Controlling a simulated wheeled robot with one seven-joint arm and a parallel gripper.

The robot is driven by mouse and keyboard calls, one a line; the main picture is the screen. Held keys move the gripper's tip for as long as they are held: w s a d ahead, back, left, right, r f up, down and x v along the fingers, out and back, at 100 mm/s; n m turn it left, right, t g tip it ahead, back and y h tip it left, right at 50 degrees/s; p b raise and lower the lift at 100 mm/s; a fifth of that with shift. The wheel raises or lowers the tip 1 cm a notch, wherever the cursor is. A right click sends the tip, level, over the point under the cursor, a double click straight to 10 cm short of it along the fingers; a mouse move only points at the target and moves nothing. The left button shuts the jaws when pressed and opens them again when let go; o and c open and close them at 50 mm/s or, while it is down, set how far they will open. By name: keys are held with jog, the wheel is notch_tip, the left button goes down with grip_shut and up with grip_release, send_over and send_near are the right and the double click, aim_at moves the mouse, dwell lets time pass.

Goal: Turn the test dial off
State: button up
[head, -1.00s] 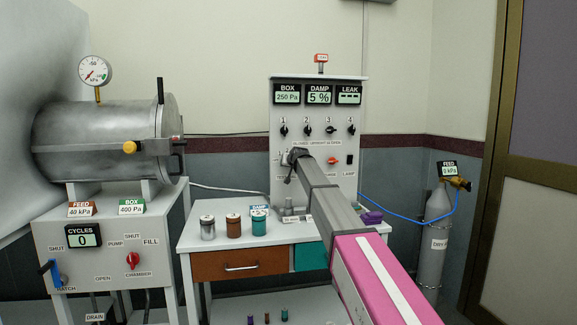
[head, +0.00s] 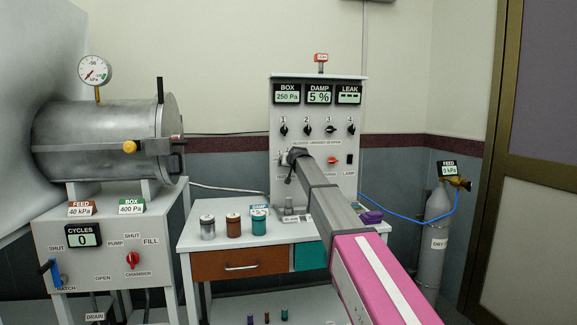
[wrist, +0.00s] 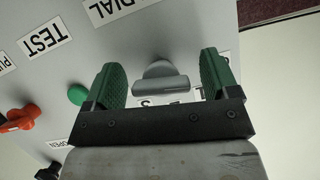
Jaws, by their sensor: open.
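In the wrist view, a grey dial knob (wrist: 160,80) with a raised bar sits on the light panel (wrist: 190,30). Labels reading "TEST" and "DIAL" show upside down beside it. My gripper (wrist: 160,66) is open, its green fingers on either side of the knob with gaps to both. I cannot tell how deep the fingers reach around it. The small label at the knob is partly hidden by the gripper. In the head view, my gripper (head: 294,157) is at the lower left of the panel, and my arm hides part of it.
A red knob (head: 332,160) and a black lamp switch (head: 350,159) are right of my gripper. Several black knobs (head: 307,130) sit above. In the wrist view, a green button (wrist: 78,95) and an orange-red knob (wrist: 18,121) lie left. Jars (head: 233,226) stand below on the bench.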

jog(key=shift+s, duration=0.1)
jog(key=v, duration=1)
jog(key=shift+s+r, duration=0.2)
jog(key=shift+s, duration=0.05)
jog(key=shift+d, duration=0.15)
